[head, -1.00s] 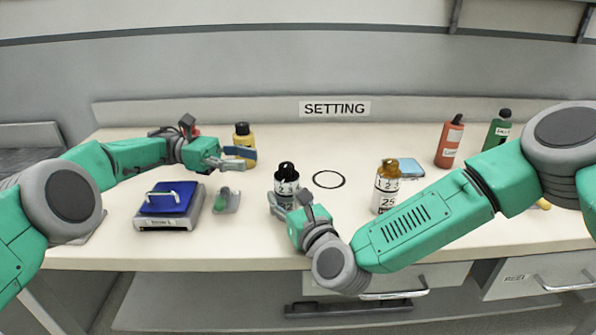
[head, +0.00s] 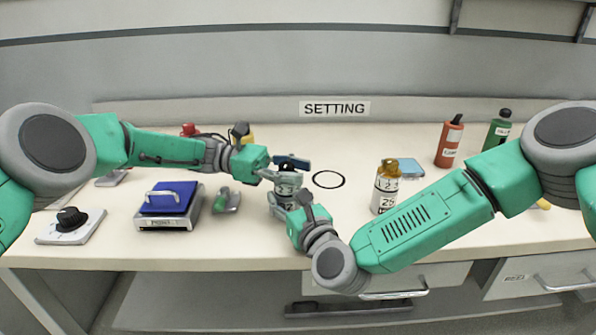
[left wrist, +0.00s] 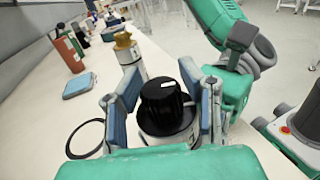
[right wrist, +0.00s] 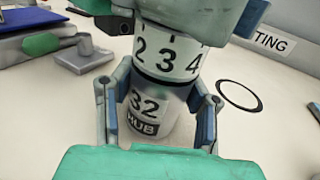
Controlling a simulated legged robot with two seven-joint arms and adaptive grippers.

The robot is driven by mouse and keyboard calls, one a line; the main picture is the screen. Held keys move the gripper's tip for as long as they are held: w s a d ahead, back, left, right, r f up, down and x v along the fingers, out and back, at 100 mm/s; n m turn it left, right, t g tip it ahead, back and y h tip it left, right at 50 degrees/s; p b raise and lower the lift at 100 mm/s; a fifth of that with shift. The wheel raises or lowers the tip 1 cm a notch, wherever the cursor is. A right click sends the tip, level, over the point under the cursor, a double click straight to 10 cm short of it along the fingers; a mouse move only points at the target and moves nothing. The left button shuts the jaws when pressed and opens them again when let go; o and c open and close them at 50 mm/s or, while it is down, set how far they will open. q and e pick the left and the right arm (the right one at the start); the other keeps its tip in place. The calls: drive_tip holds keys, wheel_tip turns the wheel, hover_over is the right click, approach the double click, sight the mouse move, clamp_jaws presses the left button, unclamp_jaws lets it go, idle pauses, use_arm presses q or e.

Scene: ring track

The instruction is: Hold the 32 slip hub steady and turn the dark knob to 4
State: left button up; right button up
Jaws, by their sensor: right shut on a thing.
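The 32 slip hub stands upright on the table; its white body with "32 HUB" (right wrist: 150,112) shows in the right wrist view. Above is a white band with 2, 3 and 4 (right wrist: 168,50). My right gripper (right wrist: 160,122) is shut on the hub's lower body, a finger on each side. The dark knob (left wrist: 165,103), with a white mark on top, crowns the hub in the left wrist view. My left gripper (left wrist: 168,108) is open around the knob, fingers on both sides with gaps. In the head view my left gripper (head: 287,168) hides most of the knob.
A second hub marked 25 with an amber knob (head: 385,190) stands to the right. A black ring (head: 328,179) lies between them.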

use_arm(q)
drive_tip(key=shift+s+d, duration=0.1)
drive_tip(key=shift+d, duration=0.05)
clamp_jaws()
